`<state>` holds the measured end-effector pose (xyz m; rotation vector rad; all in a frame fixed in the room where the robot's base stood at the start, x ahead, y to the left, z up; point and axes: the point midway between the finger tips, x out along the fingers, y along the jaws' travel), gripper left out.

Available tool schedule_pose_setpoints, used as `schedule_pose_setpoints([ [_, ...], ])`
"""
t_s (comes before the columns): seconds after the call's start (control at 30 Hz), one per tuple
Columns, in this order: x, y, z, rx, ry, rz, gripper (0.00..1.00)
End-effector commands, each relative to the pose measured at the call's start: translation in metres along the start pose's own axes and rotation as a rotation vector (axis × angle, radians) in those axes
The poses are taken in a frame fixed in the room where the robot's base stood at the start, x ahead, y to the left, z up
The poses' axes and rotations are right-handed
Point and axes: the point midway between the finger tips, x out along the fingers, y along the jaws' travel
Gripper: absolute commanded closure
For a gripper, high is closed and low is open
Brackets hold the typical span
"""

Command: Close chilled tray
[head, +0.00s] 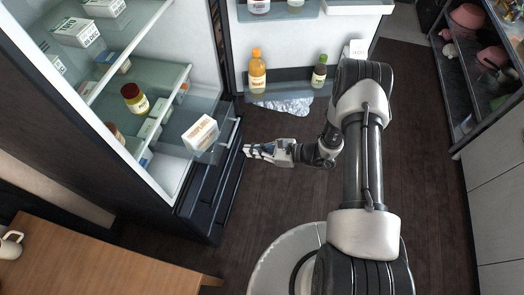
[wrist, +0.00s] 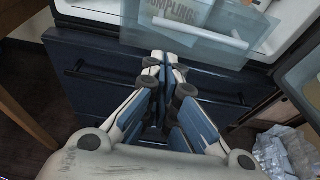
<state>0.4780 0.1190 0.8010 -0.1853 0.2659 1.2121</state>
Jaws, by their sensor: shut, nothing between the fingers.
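The chilled tray (head: 218,150) is a clear, bluish drawer that sticks out of the open fridge at its lowest shelf level. Its pale bar handle (head: 235,131) is on the front. A white box (head: 200,132) stands in it. In the wrist view the tray (wrist: 222,52) and handle (wrist: 200,33) show at the top, with the box's lettering (wrist: 180,14) partly cut off. My gripper (head: 248,151) is shut and empty, pointing left just in front of the tray's front. In the wrist view my gripper (wrist: 164,62) points toward the fridge, below and left of the handle.
The open fridge door (head: 285,75) with bottles stands behind my arm. Dark lower drawers (head: 212,190) lie under the tray. A crumpled clear bag (head: 285,106) lies below the door. A wooden table (head: 90,255) is at lower left. Floor right of the drawers is clear.

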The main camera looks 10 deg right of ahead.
Motion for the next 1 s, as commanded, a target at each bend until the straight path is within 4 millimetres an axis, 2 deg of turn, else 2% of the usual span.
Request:
schedule_pose_setpoints([
  [0.03, 0.014, 0.001, -0.002, -0.002, 0.0, 0.006, 1.0],
  [0.2, 0.047, 0.001, 0.0, -0.004, 0.0, 0.004, 1.0],
  [0.4, 0.07, 0.001, 0.009, -0.001, 0.0, 0.002, 1.0],
  [0.57, 0.076, 0.0, 0.012, -0.001, 0.0, 0.001, 1.0],
  [1.0, 0.078, 0.0, 0.013, -0.001, 0.0, 0.001, 1.0],
])
